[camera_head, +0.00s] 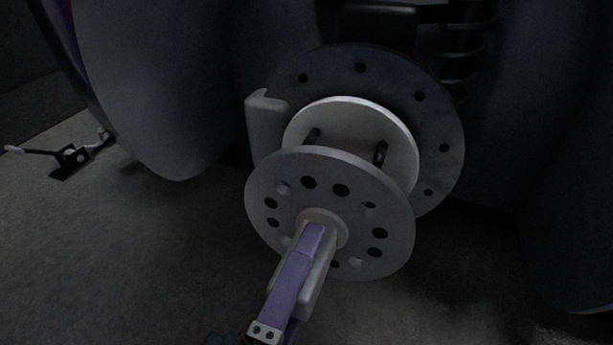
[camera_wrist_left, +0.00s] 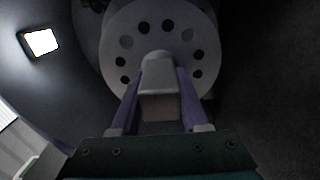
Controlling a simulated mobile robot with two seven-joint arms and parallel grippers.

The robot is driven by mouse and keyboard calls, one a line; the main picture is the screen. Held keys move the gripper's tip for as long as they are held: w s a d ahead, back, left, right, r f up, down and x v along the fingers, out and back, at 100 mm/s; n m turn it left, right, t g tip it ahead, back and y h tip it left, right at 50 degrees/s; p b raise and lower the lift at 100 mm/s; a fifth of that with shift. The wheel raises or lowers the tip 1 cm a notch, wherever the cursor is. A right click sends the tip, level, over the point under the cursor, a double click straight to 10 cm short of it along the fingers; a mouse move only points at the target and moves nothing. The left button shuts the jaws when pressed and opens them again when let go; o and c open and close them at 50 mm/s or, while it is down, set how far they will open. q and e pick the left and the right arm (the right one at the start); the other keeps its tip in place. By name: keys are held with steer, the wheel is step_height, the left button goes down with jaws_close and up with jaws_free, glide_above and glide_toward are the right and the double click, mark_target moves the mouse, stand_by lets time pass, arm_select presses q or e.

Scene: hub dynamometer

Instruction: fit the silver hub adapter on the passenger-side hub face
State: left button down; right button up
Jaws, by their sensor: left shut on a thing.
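The silver hub adapter (camera_head: 358,222) is a round grey disc with a ring of holes and a central grip. My left gripper (camera_head: 316,232) is shut on that grip from the near side. In the left wrist view, the gripper's purple fingers (camera_wrist_left: 158,82) flank the grip, with the adapter disc (camera_wrist_left: 157,40) beyond. The hub face (camera_head: 350,122) is a pale disc behind the adapter, with dark studs (camera_head: 380,153) standing out. The adapter hides its lower part. A gap shows between the two discs; I cannot tell whether stud tips reach the adapter's holes. My right gripper is out of view.
A dark brake disc (camera_head: 440,170) surrounds the hub face, with a grey block (camera_head: 265,125) at its left edge. A coil spring (camera_head: 465,50) rises behind. Dark body panels (camera_head: 165,85) flank both sides. A small metal fitting (camera_head: 75,158) lies on the floor at left.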

mark_target(323, 217)
arm_select(q)
steer(key=b+x, duration=0.1)
steer(key=x, duration=0.2)
steer(key=shift+w+r, duration=0.15)
steer(key=shift+w, duration=0.15)
steer(key=shift+w+d, duration=0.15)
steer(key=shift+w, duration=0.25)
steer(key=shift+w, duration=0.25)
steer(key=shift+w+d+b, duration=0.2)
steer(key=shift+w+b, duration=0.1)
steer(key=shift+w, duration=0.15)
steer(key=shift+w+d, duration=0.1)
steer(key=shift+w, duration=0.2)
steer(key=shift+b+x, duration=0.55)
steer(key=shift+x, duration=0.55)
steer(key=shift+w, duration=0.3)
